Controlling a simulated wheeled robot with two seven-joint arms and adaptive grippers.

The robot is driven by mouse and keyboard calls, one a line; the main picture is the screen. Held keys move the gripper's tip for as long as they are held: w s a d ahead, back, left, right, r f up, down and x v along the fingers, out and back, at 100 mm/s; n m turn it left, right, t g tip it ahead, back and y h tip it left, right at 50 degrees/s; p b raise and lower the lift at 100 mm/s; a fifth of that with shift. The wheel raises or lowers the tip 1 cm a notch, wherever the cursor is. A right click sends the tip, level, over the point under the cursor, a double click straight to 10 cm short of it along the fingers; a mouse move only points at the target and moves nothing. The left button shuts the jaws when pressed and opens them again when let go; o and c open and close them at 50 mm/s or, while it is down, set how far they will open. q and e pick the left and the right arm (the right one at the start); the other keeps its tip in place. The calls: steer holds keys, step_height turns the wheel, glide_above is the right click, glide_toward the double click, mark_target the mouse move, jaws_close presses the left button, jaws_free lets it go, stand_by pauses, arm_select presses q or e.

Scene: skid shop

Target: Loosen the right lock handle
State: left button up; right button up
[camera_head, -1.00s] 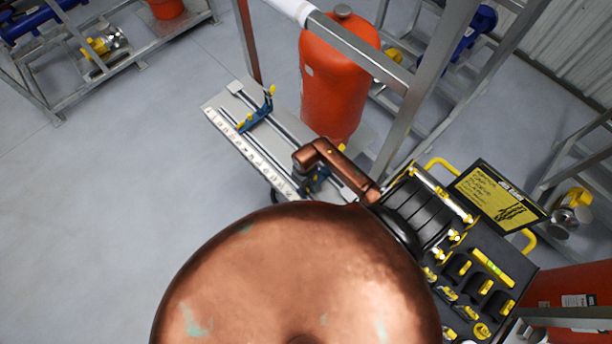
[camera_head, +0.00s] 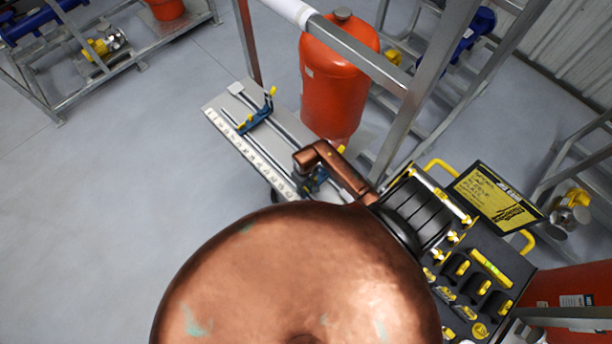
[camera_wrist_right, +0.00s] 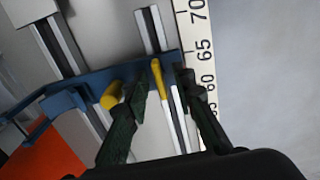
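A blue clamp bracket (camera_wrist_right: 75,90) spans the rails of the ruled bench in the right wrist view. It carries a yellow-ended lever handle (camera_wrist_right: 157,76) and a second yellow handle (camera_wrist_right: 109,97) to its left. I cannot tell for sure which one is the right lock handle. My right gripper (camera_wrist_right: 162,84) is open, its two dark fingers apart. The first handle shows between the fingers; the second is partly behind the left finger. Contact cannot be made out. In the head view, this near clamp (camera_head: 318,184) is mostly hidden by my copper-coloured arm. My left gripper is out of view.
A ruler strip (camera_head: 245,148) edges the bench, with another blue clamp (camera_head: 256,116) at its far end. A red tank (camera_head: 335,85) stands behind, beside a grey frame post (camera_head: 428,85). A black tool tray (camera_head: 480,290) is at right.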

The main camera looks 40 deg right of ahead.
steer(key=shift+r, duration=3.4)
steer(key=n, duration=0.4)
steer(key=shift+d+r+n, duration=0.1)
steer(key=shift+r+n, duration=0.15)
steer(key=shift+n, duration=0.05)
steer(key=shift+r+n, duration=0.1)
steer(key=shift+n, duration=1.1)
steer(key=n, duration=0.3)
steer(key=shift+r, duration=0.25)
steer(key=n, duration=0.3)
steer(key=shift+r+n, duration=0.15)
steer(key=shift+n, duration=0.25)
